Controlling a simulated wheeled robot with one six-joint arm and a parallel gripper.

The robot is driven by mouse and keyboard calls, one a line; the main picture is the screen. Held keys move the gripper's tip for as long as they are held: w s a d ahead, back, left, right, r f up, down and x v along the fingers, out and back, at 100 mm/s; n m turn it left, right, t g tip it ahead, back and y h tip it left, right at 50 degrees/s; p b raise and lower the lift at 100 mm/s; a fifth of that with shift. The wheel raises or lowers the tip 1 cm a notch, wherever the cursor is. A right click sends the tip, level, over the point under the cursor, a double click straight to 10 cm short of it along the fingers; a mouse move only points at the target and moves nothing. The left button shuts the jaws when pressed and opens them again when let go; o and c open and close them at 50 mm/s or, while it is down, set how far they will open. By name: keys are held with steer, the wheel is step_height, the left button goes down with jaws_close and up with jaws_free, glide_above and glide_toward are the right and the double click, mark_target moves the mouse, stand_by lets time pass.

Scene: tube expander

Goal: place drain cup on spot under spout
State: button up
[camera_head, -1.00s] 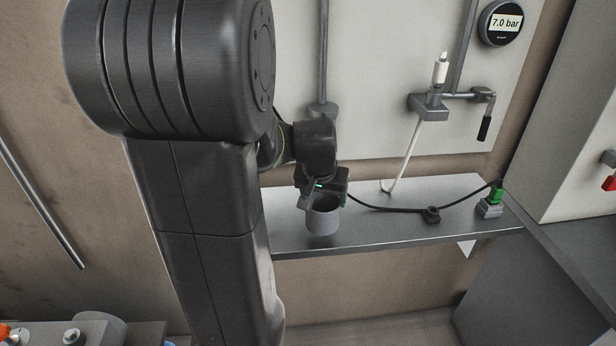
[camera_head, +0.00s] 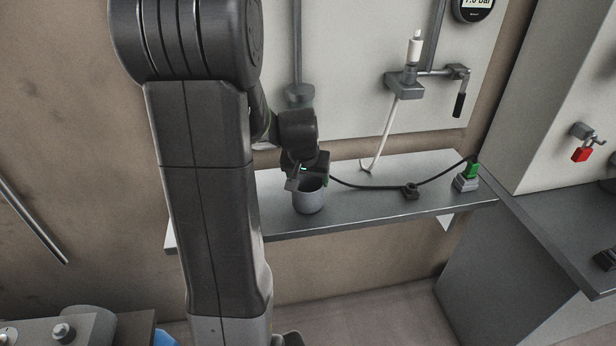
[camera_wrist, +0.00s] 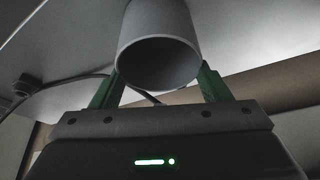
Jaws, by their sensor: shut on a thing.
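A grey drain cup (camera_head: 309,196) is held by my gripper (camera_head: 308,180) at the shelf, left of its middle. The cup looks upright in the head view; I cannot tell whether its base touches the shelf. In the wrist view the grey cup (camera_wrist: 158,42) sits between the two green fingers of my gripper (camera_wrist: 160,82), with its dark open mouth facing the camera. The white spout tube (camera_head: 383,130) hangs from a grey valve block (camera_head: 402,82) and ends just above the shelf, right of the cup. No marked spot shows clearly under it.
The grey shelf (camera_head: 420,191) has bare room right of the cup. A black-handled lever (camera_head: 459,104) is beside the valve.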

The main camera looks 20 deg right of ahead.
steer(key=o, duration=1.3)
steer(key=shift+f, duration=0.1)
steer(key=shift+o, duration=0.2)
steer(key=shift+r+p, duration=0.3)
steer(key=shift+r, duration=0.05)
steer(key=v, duration=1.1)
steer(key=shift+r, duration=0.3)
steer(key=shift+s, duration=0.15)
